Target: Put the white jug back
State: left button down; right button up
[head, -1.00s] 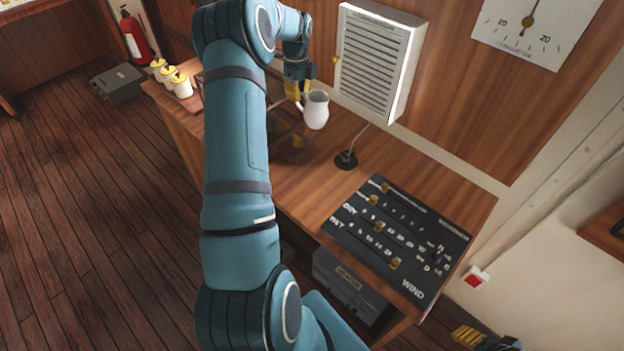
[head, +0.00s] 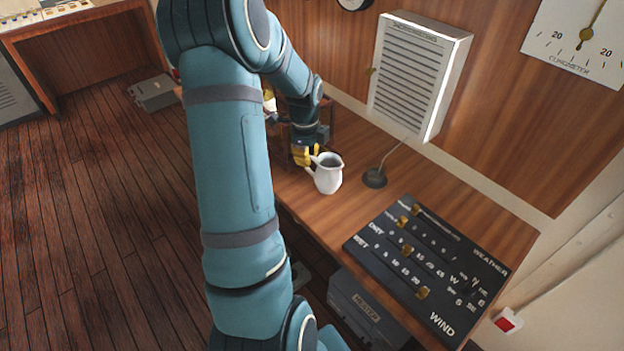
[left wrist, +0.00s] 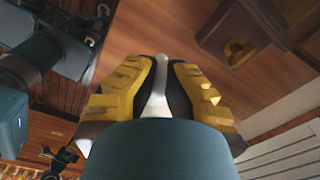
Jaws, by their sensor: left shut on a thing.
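The white jug (head: 327,176) is upright over the wooden desk (head: 400,188), with its handle toward the left. My left gripper (head: 312,156), with yellow fingers, is shut on its handle. I cannot tell whether the jug's base touches the desk. In the left wrist view a narrow white part of the jug (left wrist: 157,92) sits between the two yellow fingers. Most of the jug is hidden there. My right gripper is in neither current view.
A black weather board (head: 430,262) lies farther right, and a white louvred box (head: 415,80) is behind. A brown wooden piece (left wrist: 243,32) shows in the left wrist view. Bare desk lies between microphone and board.

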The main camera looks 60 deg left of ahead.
aim_at(307, 170)
pick_arm(q)
jog(key=shift+f, duration=2.85)
jog(key=shift+f+b, duration=0.1)
jog(key=shift+b, duration=0.25)
jog(key=c, duration=1.1)
grip_release()
jog(key=shift+c, duration=0.2)
jog(key=shift+r, duration=0.25)
notch_tip(307, 170, up, 12)
jog(key=shift+s+a+f+p, duration=0.1)
jog(key=shift+s+p, duration=0.05)
jog(key=shift+p, duration=0.6)
